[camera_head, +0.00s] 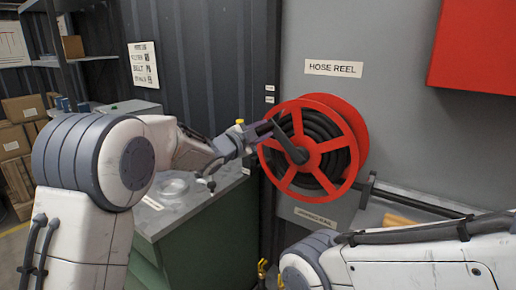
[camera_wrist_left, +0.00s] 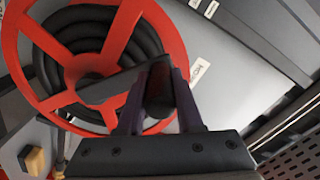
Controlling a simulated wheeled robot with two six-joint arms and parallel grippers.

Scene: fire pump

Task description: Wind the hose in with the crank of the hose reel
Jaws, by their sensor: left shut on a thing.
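The red hose reel (camera_head: 343,140) is mounted on the grey wall panel under a "HOSE REEL" label, with black hose (camera_head: 317,128) coiled inside it. Its dark crank (camera_head: 288,146) runs from the hub toward the upper left. My left gripper (camera_head: 264,128) is at the outer end of the crank, at the reel's left side. In the left wrist view, the left gripper (camera_wrist_left: 158,95) is shut on the dark crank handle, which stands between its two fingers, with the red reel (camera_wrist_left: 172,50) behind. My right arm crosses the lower right of the head view; its gripper is not clearly visible.
A green cabinet (camera_head: 190,235) with a grey top stands below my left arm. A black rail (camera_head: 420,204) runs right from below the reel. A red box (camera_head: 475,45) hangs at the upper right. Shelves and cardboard boxes (camera_head: 22,110) are at the far left.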

